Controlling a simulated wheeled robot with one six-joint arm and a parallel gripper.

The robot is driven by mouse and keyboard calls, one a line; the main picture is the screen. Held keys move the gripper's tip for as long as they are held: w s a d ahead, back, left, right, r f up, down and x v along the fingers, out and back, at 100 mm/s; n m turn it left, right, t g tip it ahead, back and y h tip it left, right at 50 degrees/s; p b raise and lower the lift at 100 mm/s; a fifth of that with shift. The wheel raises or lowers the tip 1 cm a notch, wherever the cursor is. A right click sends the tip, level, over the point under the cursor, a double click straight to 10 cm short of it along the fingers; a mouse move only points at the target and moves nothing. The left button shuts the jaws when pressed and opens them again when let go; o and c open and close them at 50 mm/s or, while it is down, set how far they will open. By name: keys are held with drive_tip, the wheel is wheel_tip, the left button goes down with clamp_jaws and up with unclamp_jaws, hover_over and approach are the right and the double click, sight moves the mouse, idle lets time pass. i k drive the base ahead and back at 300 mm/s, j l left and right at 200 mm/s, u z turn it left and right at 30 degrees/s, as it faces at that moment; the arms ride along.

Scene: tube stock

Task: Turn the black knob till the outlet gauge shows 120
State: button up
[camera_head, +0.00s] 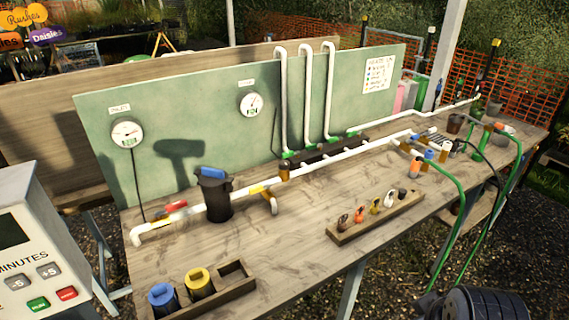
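Two round white gauges hang on the green board (190,100). The left gauge (127,133) has a small label above it that seems to read inlet. The right gauge (251,104) has a label that seems to read outlet; its needle and numbers are too small to read. A black canister (217,200) with a blue top (212,173) sits in the white pipe line (190,219) below the board. I cannot surely pick out the black knob. My gripper is not in view.
The wooden bench (290,240) holds a small rack (350,233) of coloured pieces and a wooden box (238,287) with blue and yellow cartridges. A white timer panel (42,262) stands at left. Green hoses (455,185) hang at right. The bench's front middle is clear.

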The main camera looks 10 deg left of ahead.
sight(283, 165)
drive_tip(key=i+l+u, duration=0.1)
drive_tip(key=i+u, duration=0.15)
drive_tip(key=i, duration=0.8)
